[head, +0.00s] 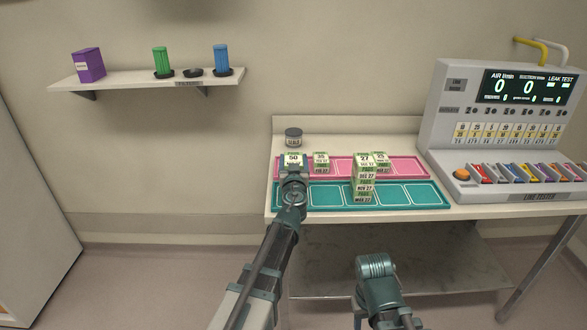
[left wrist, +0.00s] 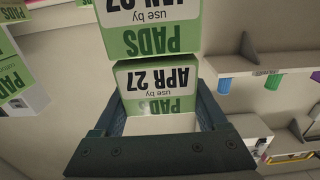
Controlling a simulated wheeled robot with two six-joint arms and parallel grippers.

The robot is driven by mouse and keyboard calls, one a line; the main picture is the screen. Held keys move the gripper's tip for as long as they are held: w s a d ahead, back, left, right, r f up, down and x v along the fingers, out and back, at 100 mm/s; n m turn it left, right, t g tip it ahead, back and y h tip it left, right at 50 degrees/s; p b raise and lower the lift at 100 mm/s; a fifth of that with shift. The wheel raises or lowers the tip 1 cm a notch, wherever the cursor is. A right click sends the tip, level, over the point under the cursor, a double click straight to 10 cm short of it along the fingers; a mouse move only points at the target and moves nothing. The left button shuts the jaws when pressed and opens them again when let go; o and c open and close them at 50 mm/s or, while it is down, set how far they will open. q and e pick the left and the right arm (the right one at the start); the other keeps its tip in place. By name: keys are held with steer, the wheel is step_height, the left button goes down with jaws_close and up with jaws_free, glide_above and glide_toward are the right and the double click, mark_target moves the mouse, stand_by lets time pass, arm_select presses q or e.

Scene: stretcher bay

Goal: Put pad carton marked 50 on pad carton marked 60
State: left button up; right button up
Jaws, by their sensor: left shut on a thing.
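My left gripper (head: 293,173) is over the left end of the pink tray, seen from behind. In the left wrist view its jaws are shut on a green-and-white pad carton reading APR 27 (left wrist: 157,80). This appears to be the carton marked 50 (head: 293,158) in the head view. Another pad carton, reading JAN 27 (left wrist: 150,35), shows just beyond it; whether they touch I cannot tell. A carton marked 35 (head: 321,158) stands to the right. A stack of pad cartons (head: 364,178) stands on the teal tray. I cannot make out a 60 on any carton.
The pink tray (head: 340,168) lies behind the teal tray (head: 415,194), whose right part is bare. Another carton (head: 381,157) stands behind the stack. A grey jar (head: 293,136) is at the back. The line tester (head: 490,150) stands at the right; a wall shelf (head: 130,82) hangs left.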

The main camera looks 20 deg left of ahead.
arm_select(q)
steer(key=shift+f, duration=0.15)
steer(key=shift+f, duration=0.2)
steer(key=o, duration=1.5)
steer(key=shift+r, duration=0.15)
steer(key=shift+r, duration=0.15)
steer(key=v, duration=1.2)
